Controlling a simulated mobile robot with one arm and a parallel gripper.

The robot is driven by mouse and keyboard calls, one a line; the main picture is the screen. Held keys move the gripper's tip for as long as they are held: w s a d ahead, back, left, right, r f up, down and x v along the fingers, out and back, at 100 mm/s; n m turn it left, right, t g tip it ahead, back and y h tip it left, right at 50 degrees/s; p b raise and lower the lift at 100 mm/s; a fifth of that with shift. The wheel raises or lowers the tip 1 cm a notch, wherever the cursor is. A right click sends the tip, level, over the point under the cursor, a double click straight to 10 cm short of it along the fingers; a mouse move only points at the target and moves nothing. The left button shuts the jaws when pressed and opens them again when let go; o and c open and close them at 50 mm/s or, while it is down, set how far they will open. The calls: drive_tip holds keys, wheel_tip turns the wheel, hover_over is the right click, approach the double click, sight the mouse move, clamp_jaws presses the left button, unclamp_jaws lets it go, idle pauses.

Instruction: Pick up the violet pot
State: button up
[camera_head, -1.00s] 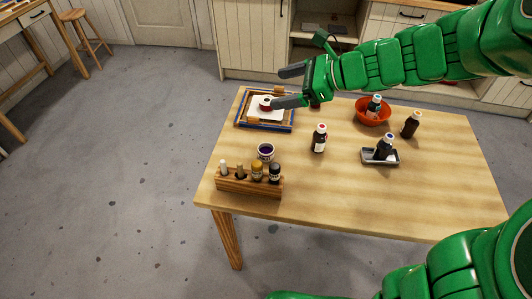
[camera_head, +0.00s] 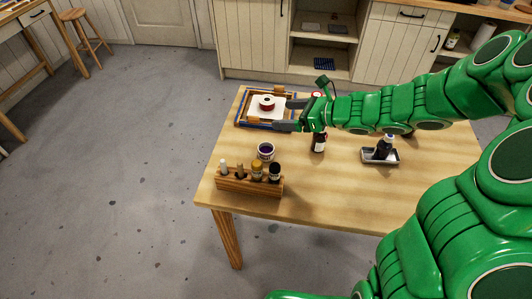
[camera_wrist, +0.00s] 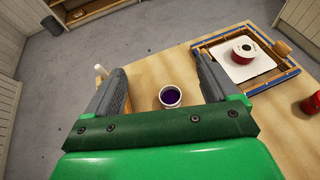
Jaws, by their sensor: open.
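The violet pot (camera_head: 266,151) is a small white pot with dark violet inside. It stands upright on the table, just behind the wooden rack. In the wrist view the pot (camera_wrist: 170,96) shows between my two fingers and beyond them, apart from both. My gripper (camera_head: 282,114) is open and empty above the table, behind the pot and a little to its right in the head view. The gripper's fingers (camera_wrist: 158,82) are spread wide in the wrist view.
A wooden rack (camera_head: 232,184) with several small bottles stands in front of the pot. A blue-edged frame (camera_head: 240,122) holds a red spool (camera_head: 267,103) at the back left. A dark bottle (camera_head: 319,143) stands to the right. A grey tray (camera_head: 368,158) holds another bottle.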

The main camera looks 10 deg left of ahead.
approach(266, 150)
drive_tip(key=shift+s+a+r, duration=0.9)
drive_tip(key=shift+a+r, duration=0.05)
drive_tip(key=shift+r, duration=0.1)
drive_tip(key=shift+x, duration=3.85)
drive_tip(key=shift+f, duration=0.15)
drive_tip(key=c, duration=1.1)
